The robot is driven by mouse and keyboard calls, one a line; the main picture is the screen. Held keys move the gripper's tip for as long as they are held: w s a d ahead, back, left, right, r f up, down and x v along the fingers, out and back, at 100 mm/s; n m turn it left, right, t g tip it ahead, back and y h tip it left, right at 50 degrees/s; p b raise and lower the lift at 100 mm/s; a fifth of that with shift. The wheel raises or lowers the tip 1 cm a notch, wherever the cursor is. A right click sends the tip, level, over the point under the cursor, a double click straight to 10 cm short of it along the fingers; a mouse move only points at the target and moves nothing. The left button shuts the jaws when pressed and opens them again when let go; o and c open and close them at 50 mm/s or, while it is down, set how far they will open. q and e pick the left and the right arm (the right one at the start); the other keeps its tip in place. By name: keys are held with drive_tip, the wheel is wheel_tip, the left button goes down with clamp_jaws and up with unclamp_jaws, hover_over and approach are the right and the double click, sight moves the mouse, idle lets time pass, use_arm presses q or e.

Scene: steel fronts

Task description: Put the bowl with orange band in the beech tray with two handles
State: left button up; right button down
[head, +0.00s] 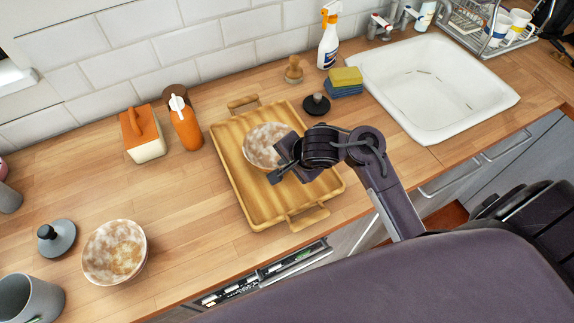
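The beech tray with two handles (235,190) stands on the worktop in the middle of the head view, its handles at the back left and front right. A bowl (264,141) with a mottled white and brown inside sits upright in or just over the tray. A similar bowl (114,252) stands on the worktop at the front left. I cannot make out an orange band on either. My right gripper (281,163) is at the right rim of the bowl at the tray and hides part of it. Whether its fingers grip the rim is unclear. My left gripper is out of view.
An orange bottle (187,129) and an orange-lidded butter dish (142,135) stand left of the tray. A black-knobbed lid (316,104), sponges (345,82) and a spray bottle (328,42) stand behind right, near the sink (435,85). The worktop between tray and left bowl is clear.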

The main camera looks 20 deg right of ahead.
drive_tip(key=shift+w, duration=0.1)
drive_tip(key=shift+a, duration=0.1)
drive_tip(key=c, duration=1.6)
unclamp_jaws()
drive_tip(key=shift+f, duration=0.15)
